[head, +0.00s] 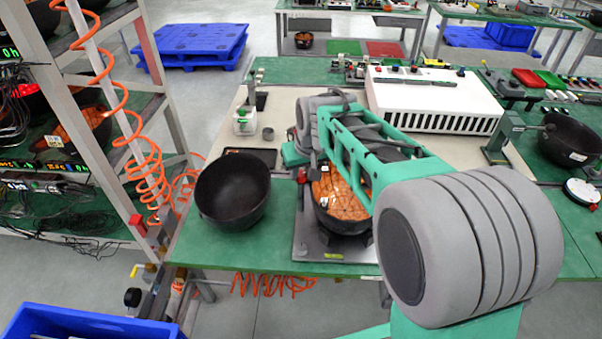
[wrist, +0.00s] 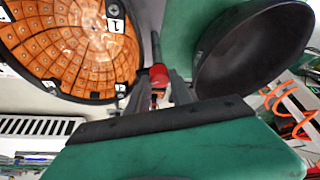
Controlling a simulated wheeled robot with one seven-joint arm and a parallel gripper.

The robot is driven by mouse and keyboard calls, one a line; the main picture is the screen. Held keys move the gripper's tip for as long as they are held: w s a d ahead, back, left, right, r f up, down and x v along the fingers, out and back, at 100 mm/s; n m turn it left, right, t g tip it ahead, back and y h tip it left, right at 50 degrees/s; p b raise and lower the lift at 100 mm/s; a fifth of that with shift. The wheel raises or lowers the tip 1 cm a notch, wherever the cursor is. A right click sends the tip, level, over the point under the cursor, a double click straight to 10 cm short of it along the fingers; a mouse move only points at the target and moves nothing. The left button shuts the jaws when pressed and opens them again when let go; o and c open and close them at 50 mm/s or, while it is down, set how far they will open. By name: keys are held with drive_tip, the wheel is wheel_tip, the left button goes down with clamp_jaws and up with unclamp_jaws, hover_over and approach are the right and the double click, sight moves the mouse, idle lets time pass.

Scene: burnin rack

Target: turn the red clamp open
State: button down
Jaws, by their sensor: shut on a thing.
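The red clamp (wrist: 158,76) is at the middle of the wrist view, beside the round orange-tiled piece (wrist: 72,45). My gripper (wrist: 160,92) has its fingers closed around the clamp's red part. In the head view a bit of the red clamp (head: 302,175) shows at the left edge of the orange piece (head: 338,195), which sits in a black holder on a grey plate. My arm covers much of the piece there, and the fingertips are hard to make out. The clamp's exact angle is partly hidden by the fingers.
An empty black bowl (head: 233,190) stands close left of the clamp, also in the wrist view (wrist: 250,50). A white slotted box (head: 434,98) is behind my arm. A rack with a coiled orange hose (head: 150,180) is at the left. A black tray (head: 250,157) lies behind the bowl.

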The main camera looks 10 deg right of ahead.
drive_tip(key=n+y, duration=0.1)
drive_tip(key=n, duration=0.2)
drive_tip(key=n+g+y, duration=0.1)
drive_tip(key=n, duration=0.2)
drive_tip(key=shift+w+d, duration=0.1)
drive_tip(key=shift+d, duration=0.1)
drive_tip(key=n+y, duration=0.1)
drive_tip(key=n, duration=0.2)
drive_tip(key=n+g+p, duration=0.1)
drive_tip(key=n, duration=0.2)
drive_tip(key=shift+w+g+y, duration=0.15)
drive_tip(key=shift+g+y, duration=0.15)
drive_tip(key=shift+y, duration=0.1)
drive_tip(key=c, duration=1.1)
unclamp_jaws()
drive_tip(key=shift+c, duration=0.2)
drive_tip(key=shift+r, duration=0.1)
drive_tip(key=p+v, duration=0.1)
drive_tip(key=v, duration=0.6)
drive_tip(key=shift+d+r, duration=0.15)
drive_tip(key=shift+r, duration=0.2)
